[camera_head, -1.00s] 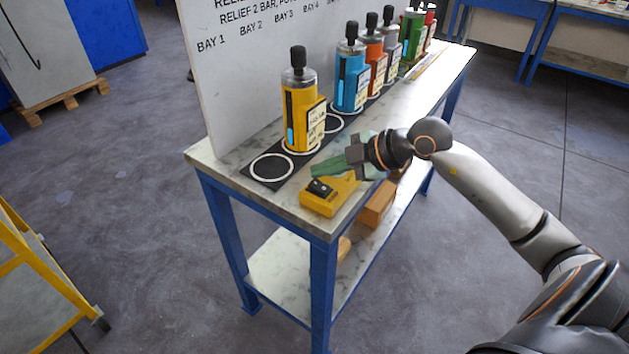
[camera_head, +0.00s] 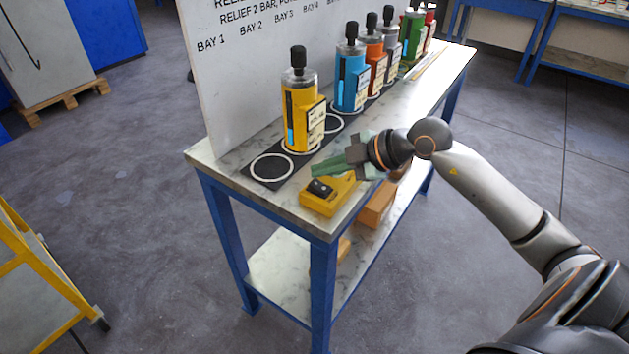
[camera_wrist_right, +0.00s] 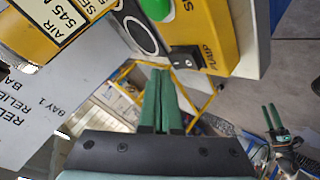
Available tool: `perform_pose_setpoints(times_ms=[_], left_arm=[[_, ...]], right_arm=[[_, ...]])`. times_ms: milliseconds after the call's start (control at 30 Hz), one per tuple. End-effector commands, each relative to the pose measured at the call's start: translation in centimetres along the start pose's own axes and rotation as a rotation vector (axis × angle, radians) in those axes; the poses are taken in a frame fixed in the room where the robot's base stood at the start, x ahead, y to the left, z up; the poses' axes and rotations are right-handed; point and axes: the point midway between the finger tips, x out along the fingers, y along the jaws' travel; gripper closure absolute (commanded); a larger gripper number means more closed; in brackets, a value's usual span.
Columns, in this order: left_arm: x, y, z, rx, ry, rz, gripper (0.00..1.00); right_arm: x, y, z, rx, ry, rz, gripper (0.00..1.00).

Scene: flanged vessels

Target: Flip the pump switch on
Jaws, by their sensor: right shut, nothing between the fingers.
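The yellow pump box (camera_head: 325,199) sits at the near end of the bench top. Its black rocker switch (camera_head: 319,187) is on the upper face. In the right wrist view the switch (camera_wrist_right: 186,57) shows beside the word PUMP, with a green button (camera_wrist_right: 157,7) on the same box (camera_wrist_right: 212,30). My right gripper (camera_head: 315,170) is shut and empty, its green fingers just above and beyond the switch. In the wrist view its fingertips (camera_wrist_right: 161,73) are beside the switch; contact cannot be told. A distant gripper with green fingers (camera_wrist_right: 271,117), probably my left, shows small.
A yellow bottle-like vessel (camera_head: 300,115) stands behind my right gripper, with a blue one (camera_head: 350,80) and several others along the back panel (camera_head: 240,70). An empty white ring (camera_head: 271,168) lies left of the yellow vessel. A wooden block (camera_head: 377,205) is below the bench top.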

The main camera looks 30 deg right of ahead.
Motion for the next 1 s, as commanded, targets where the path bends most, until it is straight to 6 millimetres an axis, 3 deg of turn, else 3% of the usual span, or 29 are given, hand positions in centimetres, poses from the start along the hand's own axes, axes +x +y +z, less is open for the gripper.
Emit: perform_pose_setpoints(times_ms=[1000], left_arm=[[0.10, -0.03, 0.10, 0.000, -0.001, 0.000, 0.50]], right_arm=[[0.75, -0.55, 0.54, 0.000, 0.000, 0.000, 1.00]])
